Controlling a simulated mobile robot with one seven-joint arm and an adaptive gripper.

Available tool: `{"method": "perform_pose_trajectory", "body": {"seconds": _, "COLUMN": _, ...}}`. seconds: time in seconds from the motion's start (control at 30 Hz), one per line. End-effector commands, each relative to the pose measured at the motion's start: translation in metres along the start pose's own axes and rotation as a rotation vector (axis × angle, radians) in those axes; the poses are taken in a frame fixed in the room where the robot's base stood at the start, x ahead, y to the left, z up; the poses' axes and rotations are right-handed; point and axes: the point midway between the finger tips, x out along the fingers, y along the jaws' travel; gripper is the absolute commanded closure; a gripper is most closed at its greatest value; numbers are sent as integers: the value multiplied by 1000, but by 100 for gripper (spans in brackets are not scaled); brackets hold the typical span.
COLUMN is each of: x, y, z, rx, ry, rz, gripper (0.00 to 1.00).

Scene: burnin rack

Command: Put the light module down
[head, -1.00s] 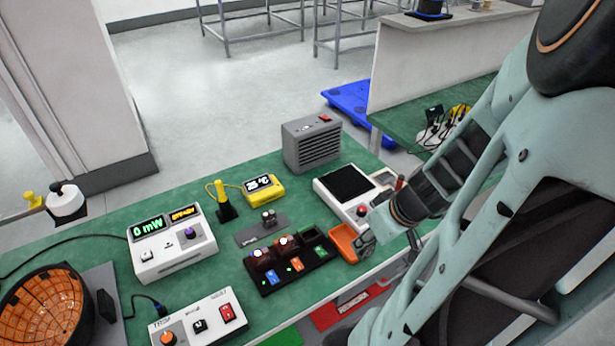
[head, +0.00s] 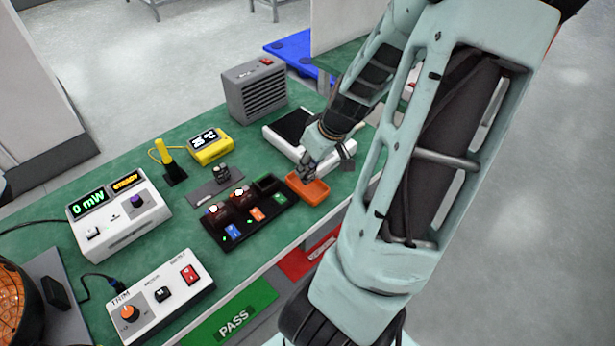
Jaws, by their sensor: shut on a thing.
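My gripper (head: 306,176) is over the orange tray (head: 318,198), at the right end of the black rack. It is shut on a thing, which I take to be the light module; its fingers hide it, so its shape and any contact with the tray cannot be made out. The black rack (head: 268,228) has blue, orange and green tags. Two dark modules with bright tops, one on the left (head: 215,215) and one in the middle (head: 241,195), sit in it. The rack's right slot looks empty.
A grey plate with a small dark fixture (head: 222,174) lies behind the rack. A white device with a dark top (head: 290,126) and a grey vented box (head: 258,92) stand farther back. The power meter (head: 125,222) and trim box (head: 160,298) are at left.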

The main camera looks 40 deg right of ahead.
Motion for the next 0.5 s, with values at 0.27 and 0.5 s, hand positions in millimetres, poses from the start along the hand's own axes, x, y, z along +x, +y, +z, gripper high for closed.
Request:
{"method": "perform_pose_trajectory", "body": {"seconds": 0.27, "x": 15, "y": 4, "z": -4, "rx": -1, "ry": 0, "rz": -1, "gripper": 96}}
{"method": "perform_pose_trajectory", "body": {"seconds": 0.5, "x": 45, "y": 4, "z": 6, "rx": 0, "ry": -1, "rz": -3, "gripper": 96}}
